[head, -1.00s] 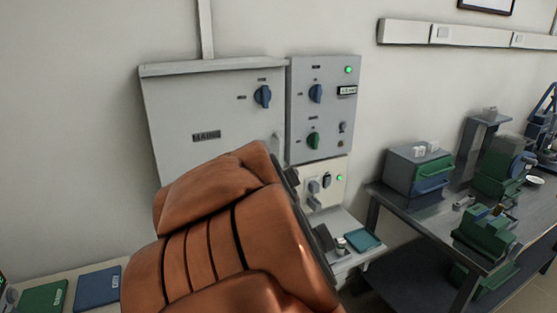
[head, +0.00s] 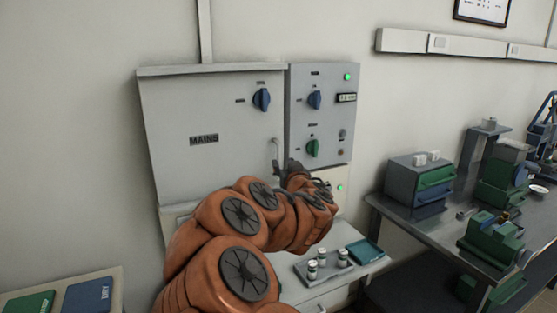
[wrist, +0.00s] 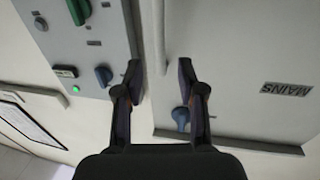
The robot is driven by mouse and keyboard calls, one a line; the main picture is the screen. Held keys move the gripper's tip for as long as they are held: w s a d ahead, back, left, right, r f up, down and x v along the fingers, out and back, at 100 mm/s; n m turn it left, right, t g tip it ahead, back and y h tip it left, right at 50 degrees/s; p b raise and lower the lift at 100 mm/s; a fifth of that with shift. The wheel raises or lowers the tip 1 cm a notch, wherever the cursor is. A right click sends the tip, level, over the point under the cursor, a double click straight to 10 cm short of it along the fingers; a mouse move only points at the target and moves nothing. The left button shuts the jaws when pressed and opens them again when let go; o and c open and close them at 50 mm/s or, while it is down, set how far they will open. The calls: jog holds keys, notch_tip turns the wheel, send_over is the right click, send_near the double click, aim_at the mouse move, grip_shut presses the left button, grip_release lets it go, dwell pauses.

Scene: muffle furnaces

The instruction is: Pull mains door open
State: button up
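The mains door (head: 185,110) is the front of a grey wall cabinet with a "MAINS" label and a blue knob (head: 261,99); it looks shut. Its pale bar handle (head: 276,150) is near the right edge, partly hidden behind my gripper. My gripper (head: 290,166) is at the lower right of the door, close to the handle. In the wrist view, my gripper (wrist: 158,75) is open, with the handle (wrist: 158,40) showing between its two fingers. The fingers look apart from the bar; how far they reach past it I cannot tell.
A control panel (head: 322,125) with blue and green knobs adjoins the door on the right. Below is a shelf with a tray of small jars (head: 322,268) and a teal pad (head: 365,252). A bench (head: 420,232) with equipment stands at right. The wall left of the cabinet is bare.

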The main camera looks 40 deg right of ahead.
aim_at(279, 158)
jog(key=shift+p+x, duration=0.5)
jog(key=shift+x, duration=3.1)
jog(key=shift+c, duration=0.2)
grip_shut()
